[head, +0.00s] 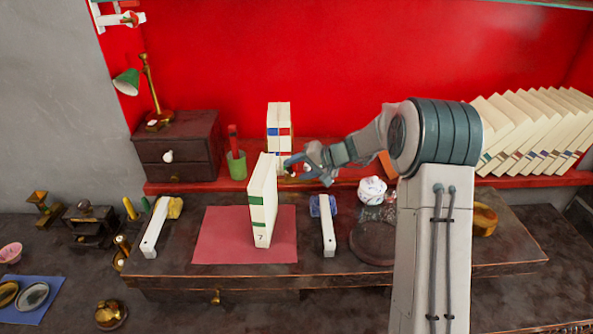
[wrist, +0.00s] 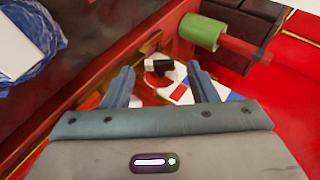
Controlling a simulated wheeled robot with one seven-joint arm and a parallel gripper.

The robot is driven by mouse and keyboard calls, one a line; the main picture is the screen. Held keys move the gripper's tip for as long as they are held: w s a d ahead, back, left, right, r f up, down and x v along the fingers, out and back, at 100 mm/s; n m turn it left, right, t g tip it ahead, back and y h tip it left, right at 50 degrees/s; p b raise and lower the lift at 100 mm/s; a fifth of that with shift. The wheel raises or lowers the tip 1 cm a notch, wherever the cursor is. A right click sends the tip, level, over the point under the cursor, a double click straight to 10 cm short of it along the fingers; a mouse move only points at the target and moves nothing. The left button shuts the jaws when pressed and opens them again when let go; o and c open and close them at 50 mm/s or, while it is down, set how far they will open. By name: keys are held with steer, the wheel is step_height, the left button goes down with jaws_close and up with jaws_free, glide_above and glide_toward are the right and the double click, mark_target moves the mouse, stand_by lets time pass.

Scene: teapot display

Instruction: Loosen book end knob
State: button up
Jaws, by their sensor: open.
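My gripper (head: 289,166) is in front of the red back shelf, near the lower part of a white block with blue and red bands (head: 279,117). In the wrist view my gripper (wrist: 160,72) is open, with one finger on each side of a small dark knob-like piece with a white end (wrist: 158,64). This piece sits over a red and white round patch, beside a brass-coloured edge. I take it for the book end knob, but it is small and partly unclear. The fingers look apart from it. In the head view the knob is hidden.
A tall white book (head: 262,205) stands on the red mat (head: 215,236), close to my gripper. A green cup (head: 236,166) with a red stick stands left of the banded block, next to a dark drawer box (head: 178,140). Leaning books (head: 530,130) fill the right shelf.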

steer(key=b+v, duration=0.1)
steer(key=v, duration=1.1)
steer(key=shift+s, duration=0.15)
steer(key=shift+d+r, duration=0.1)
steer(key=shift+r, duration=0.05)
steer(key=s+d+n+g+h, duration=0.1)
steer(key=s+h, duration=0.8)
steer(key=s, duration=2.4)
steer(key=shift+s+d+f+n+g+h, duration=0.2)
steer(key=shift+d+f+n+g+h, duration=0.3)
steer(key=shift+d, duration=0.65)
